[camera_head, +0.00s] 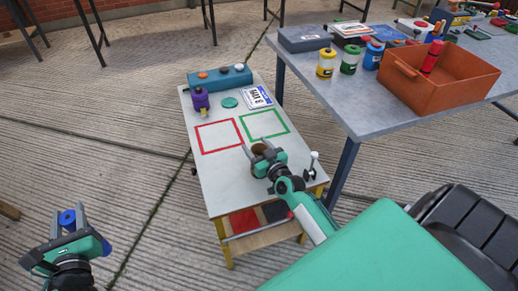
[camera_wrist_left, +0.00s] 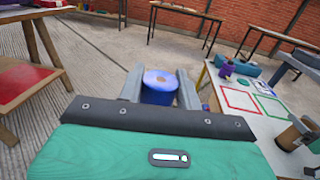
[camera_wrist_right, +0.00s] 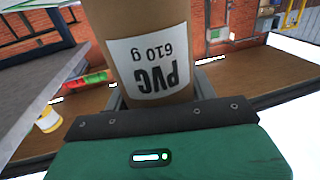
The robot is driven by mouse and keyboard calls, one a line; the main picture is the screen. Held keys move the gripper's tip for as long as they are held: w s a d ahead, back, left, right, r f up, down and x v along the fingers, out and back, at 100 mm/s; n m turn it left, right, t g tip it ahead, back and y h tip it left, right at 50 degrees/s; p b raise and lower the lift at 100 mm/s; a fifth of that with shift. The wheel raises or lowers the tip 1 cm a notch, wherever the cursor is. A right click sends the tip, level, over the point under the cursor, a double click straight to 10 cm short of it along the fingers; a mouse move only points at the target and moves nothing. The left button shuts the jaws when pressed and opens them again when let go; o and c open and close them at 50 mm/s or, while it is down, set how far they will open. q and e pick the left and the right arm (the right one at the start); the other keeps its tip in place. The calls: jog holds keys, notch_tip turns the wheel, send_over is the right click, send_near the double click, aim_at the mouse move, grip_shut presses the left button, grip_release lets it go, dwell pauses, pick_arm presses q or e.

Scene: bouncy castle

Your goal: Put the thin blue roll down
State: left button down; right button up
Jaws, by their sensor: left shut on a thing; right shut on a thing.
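My left gripper (camera_head: 68,213) is shut on a blue roll (camera_head: 67,221), held out over the concrete floor left of the small cart. In the left wrist view the blue roll (camera_wrist_left: 159,88) stands between the fingers, with a brown centre on top. My right gripper (camera_head: 260,150) is shut on a brown roll (camera_head: 259,148) above the right edge of the cart top. In the right wrist view the brown roll (camera_wrist_right: 145,40) has a white label reading "PVC 610 g". The cart top (camera_head: 228,168) bears a red outlined square (camera_head: 220,136) and a green one (camera_head: 264,124), both empty.
On the cart's far end are a teal block with knobs (camera_head: 221,79), a purple object (camera_head: 200,98), a teal disc (camera_head: 229,102) and a white card (camera_head: 256,97). A grey table (camera_head: 345,98) at the right carries several jars and an orange bin (camera_head: 437,88).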

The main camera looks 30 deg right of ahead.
pick_arm(q)
jog(key=w+d+r+m+g+h, duration=0.1)
jog(key=w+d+r+m+h, duration=0.15)
jog(key=d, duration=0.55)
jog(key=w+d+r+m+g+h, duration=0.1)
jog(key=w+d+m+h, duration=0.15)
jog(key=d, duration=0.45)
jog(key=w+d+r+m+g+h, duration=0.15)
jog(key=d+h, duration=0.25)
jog(key=d, duration=0.4)
jog(key=d+r+m+g+h, duration=0.35)
jog(key=d+g, duration=0.25)
jog(key=d, duration=0.8)
jog(key=d+r+m+g+h, duration=0.2)
jog(key=d+m+g+h, duration=0.25)
jog(key=d, duration=1.05)
notch_tip(320, 180, down, 18)
jog(key=g+y, duration=0.1)
jog(key=shift+s+d+f, duration=0.25)
jog(key=shift+s+d, duration=0.05)
jog(key=shift+s, duration=0.05)
jog(key=shift+m, duration=0.25)
jog(key=c, duration=1)
grip_release()
jog(key=shift+f, duration=0.15)
jog(key=shift+o, duration=0.2)
